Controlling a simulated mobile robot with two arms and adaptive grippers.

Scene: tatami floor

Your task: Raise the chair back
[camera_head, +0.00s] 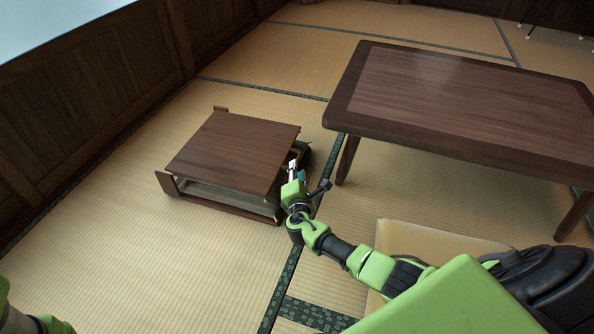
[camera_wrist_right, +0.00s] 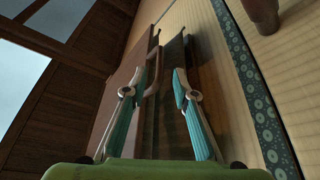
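The chair (camera_head: 190,190) is a low dark-wood piece on the tatami, left of centre in the head view. Its back (camera_head: 235,150) is a flat brown panel lying folded down over the base. My right gripper (camera_head: 293,168) is at the panel's right edge. In the right wrist view its two teal-padded fingers (camera_wrist_right: 154,88) are apart. The back's brown panel (camera_wrist_right: 122,95) lies by the left finger, and a curved wooden edge (camera_wrist_right: 153,72) shows between the fingertips. I cannot tell whether they touch it. My left gripper is out of sight; only green arm parts show at the lower left.
A low wooden table (camera_head: 450,95) stands to the right of the chair. A beige cushion-like block (camera_head: 440,242) is partly hidden behind my right arm. A dark wood-panelled wall (camera_head: 95,95) runs along the left. Tatami (camera_head: 160,270) is clear in front of the chair.

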